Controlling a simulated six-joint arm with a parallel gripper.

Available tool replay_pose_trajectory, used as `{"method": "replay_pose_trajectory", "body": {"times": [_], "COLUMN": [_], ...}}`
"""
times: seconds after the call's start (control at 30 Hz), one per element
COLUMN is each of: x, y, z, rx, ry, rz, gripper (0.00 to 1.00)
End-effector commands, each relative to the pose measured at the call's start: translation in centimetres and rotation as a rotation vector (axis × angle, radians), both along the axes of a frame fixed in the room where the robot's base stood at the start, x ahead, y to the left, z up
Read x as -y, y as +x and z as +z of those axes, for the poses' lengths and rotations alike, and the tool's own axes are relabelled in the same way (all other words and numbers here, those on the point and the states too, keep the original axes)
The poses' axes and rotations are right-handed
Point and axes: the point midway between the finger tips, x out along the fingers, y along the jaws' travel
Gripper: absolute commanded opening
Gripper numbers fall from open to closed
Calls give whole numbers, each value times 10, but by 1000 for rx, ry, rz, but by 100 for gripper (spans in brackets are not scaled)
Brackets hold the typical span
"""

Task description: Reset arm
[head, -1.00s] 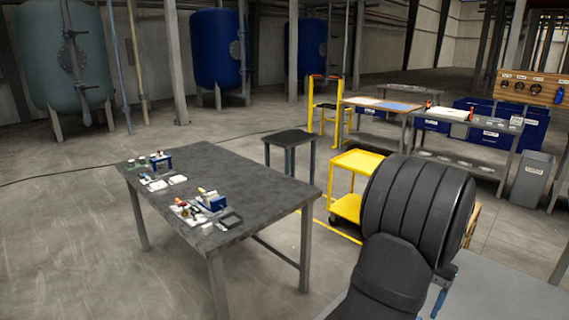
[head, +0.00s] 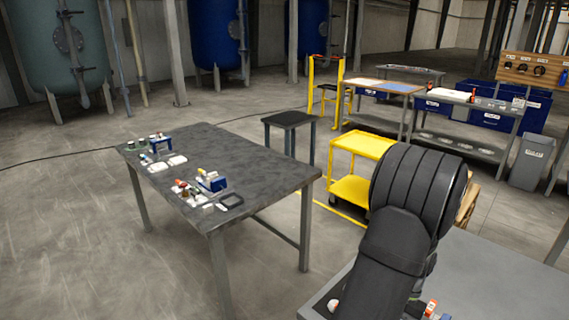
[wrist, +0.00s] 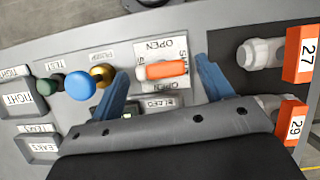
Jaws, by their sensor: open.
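My gripper (wrist: 163,70) is open, with its two blue fingers apart in the wrist view. An orange valve handle (wrist: 166,70) on a white plate marked OPEN and SHUT shows between the fingers. I cannot tell whether either finger touches it. A BLEED label (wrist: 152,102) is just below, partly covered by the gripper. In the head view my dark arm reaches down over the near grey bench (head: 500,285), and my gripper is hidden behind it.
Left of the fingers are a blue knob (wrist: 80,86), a green knob (wrist: 50,84) and a brass knob (wrist: 101,75). Orange tags 27 (wrist: 302,54) and 29 (wrist: 291,124) are on the right. A dark table (head: 255,165) with small parts and a yellow cart (head: 362,145) stand beyond.

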Motion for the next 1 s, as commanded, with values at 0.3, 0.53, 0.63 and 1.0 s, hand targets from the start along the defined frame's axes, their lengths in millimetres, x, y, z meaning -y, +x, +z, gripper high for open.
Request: {"method": "replay_pose_trajectory", "body": {"times": [0.3,0.53,0.63,1.0], "x": [-5,-7,-9,-11], "y": [3,3,3,2], "z": [2,2,2,2], "rx": [1,1,0,3], "ry": [-2,-1,-1,0], "rz": [427,734,871,1249], "gripper": [73,73,73,73]}}
